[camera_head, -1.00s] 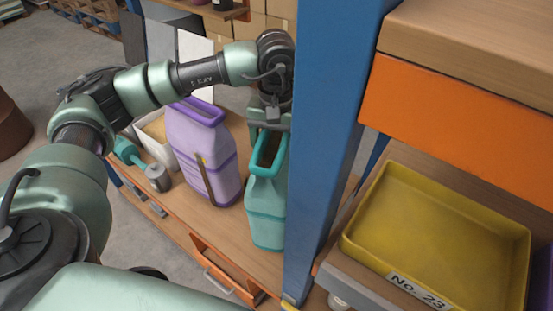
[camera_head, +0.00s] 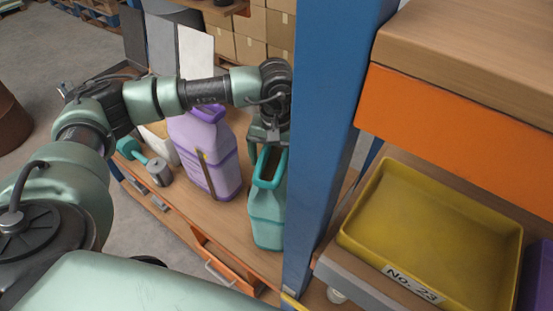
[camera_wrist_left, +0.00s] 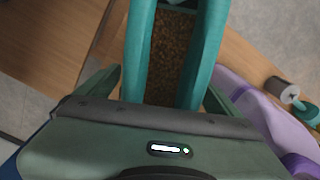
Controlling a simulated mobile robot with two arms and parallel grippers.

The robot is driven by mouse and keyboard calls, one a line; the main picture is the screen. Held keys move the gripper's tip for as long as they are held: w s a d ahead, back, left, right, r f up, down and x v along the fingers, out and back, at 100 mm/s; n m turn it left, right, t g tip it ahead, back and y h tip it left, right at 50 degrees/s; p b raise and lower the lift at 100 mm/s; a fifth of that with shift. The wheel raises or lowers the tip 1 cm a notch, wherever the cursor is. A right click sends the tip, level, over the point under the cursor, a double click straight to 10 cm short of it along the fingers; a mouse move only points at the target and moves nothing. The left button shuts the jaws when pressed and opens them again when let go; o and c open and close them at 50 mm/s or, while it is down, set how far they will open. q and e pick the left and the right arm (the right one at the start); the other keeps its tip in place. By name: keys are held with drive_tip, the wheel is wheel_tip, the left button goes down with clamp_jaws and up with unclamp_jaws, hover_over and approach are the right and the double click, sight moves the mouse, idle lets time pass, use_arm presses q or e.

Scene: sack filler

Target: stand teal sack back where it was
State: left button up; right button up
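The teal sack (camera_head: 267,218) is upright on or just above the wooden shelf board, close beside the blue post; I cannot tell whether its base touches the board. My left gripper (camera_head: 268,138) is over its top, at the back of the open rim. In the left wrist view, my left gripper (camera_wrist_left: 162,95) has one finger on each side of the teal sack's rim (camera_wrist_left: 205,60), close against it. Brown grainy filling shows inside. The fingertips are partly hidden by the rim. My right gripper is not in view.
A purple sack (camera_head: 222,172) stands just left of the teal one. A teal tool (camera_head: 128,148) and a grey cylinder (camera_head: 159,173) lie farther left. The blue post (camera_head: 325,150) borders the right side. A yellow tray (camera_head: 430,230) marked No. 23 sits beyond it.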

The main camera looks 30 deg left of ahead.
use_arm(q)
drive_tip(key=shift+r, duration=0.15)
drive_tip(key=shift+r, duration=0.15)
wheel_tip(320, 180, up, 11)
drive_tip(key=b, duration=0.4)
drive_tip(key=shift+f, duration=0.2)
drive_tip(key=shift+r+b, duration=0.3)
drive_tip(key=shift+r, duration=0.25)
drive_tip(key=shift+f, duration=0.1)
